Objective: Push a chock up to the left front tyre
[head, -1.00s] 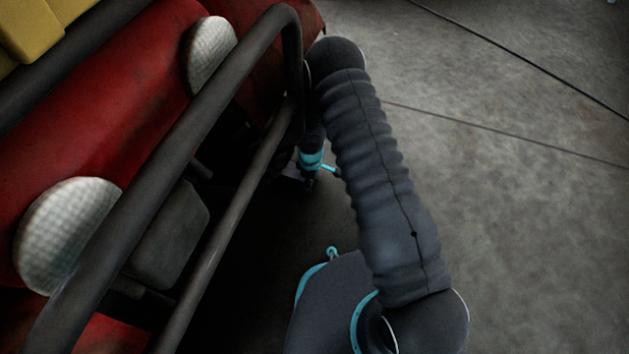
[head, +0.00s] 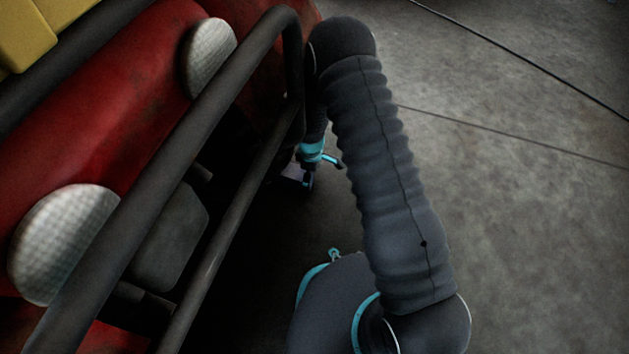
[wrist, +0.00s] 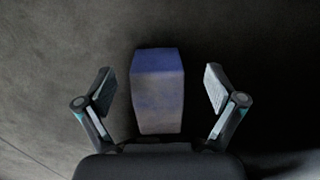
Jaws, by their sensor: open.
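In the wrist view a blue and grey block, which looks like the chock (wrist: 158,92), stands on the dark floor between the two fingers of my gripper (wrist: 160,90). The fingers are open, with a gap on each side of the block. In the head view my gripper (head: 303,178) is low beside the red quad's front, mostly hidden behind my arm and the black bull bar. A small pale patch there may be the chock, but it is too small to tell. The left front tyre cannot be made out in either view.
The red quad (head: 80,120) fills the left of the head view, with its black tubular bull bar (head: 205,255) and round headlights (head: 62,243) close to my arm. Clear concrete floor (head: 520,200) lies to the right. The floor under the quad is in deep shadow.

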